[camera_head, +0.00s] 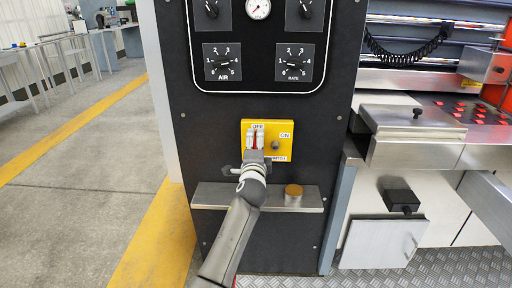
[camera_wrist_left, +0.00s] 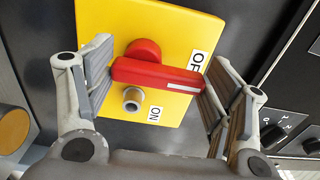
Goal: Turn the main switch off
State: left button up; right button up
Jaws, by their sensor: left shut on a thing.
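The main switch is a red rotary handle (camera_wrist_left: 160,76) on a yellow plate (camera_wrist_left: 120,20) with OFF and ON labels. In the head view the yellow plate (camera_head: 281,153) is on the black panel, and the red handle (camera_head: 255,139) stands upright with its upper end toward the OFF label (camera_head: 258,126). The ON label (camera_head: 286,135) is to its right. My left gripper (camera_head: 255,145) is at the plate, its fingers on either end of the handle in the left wrist view (camera_wrist_left: 162,68), shut on it. My right gripper is not in view.
A grey round button (camera_wrist_left: 132,98) sits beside the handle. A metal ledge (camera_head: 222,197) with an orange-topped knob (camera_head: 293,193) juts out below the plate. Dials (camera_head: 222,63) and a gauge are above. Machine parts fill the right; open floor (camera_head: 75,170) is at left.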

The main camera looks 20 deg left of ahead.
pick_arm(q)
jog(key=o, duration=1)
jog(key=shift+s, duration=0.1)
jog(key=v, duration=1.2)
